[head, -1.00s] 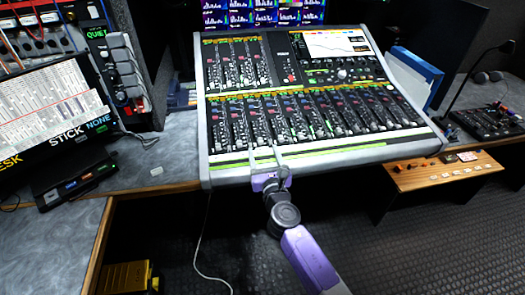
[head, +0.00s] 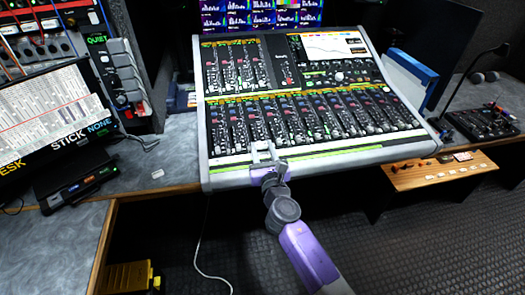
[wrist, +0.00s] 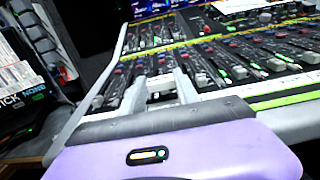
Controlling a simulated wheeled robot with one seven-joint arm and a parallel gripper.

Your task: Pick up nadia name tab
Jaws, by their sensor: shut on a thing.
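My gripper (head: 263,151) is over the front strip of the mixing console (head: 222,178), low and left of centre in the head view. Its two pale fingers are closed in on a small whitish piece, which I take to be the nadia name tab (wrist: 161,97); it shows between the fingers in the wrist view. Any lettering on it is too small to read. In the head view the fingers mostly hide it. I cannot tell whether it still touches the console strip.
Fader rows stand just beyond the fingers. A small white piece (head: 157,174) lies on the desk (head: 170,150) at left. A wooden panel (head: 437,172) with several pale tabs is at right. A blue folder (head: 405,82) stands behind the console's right side.

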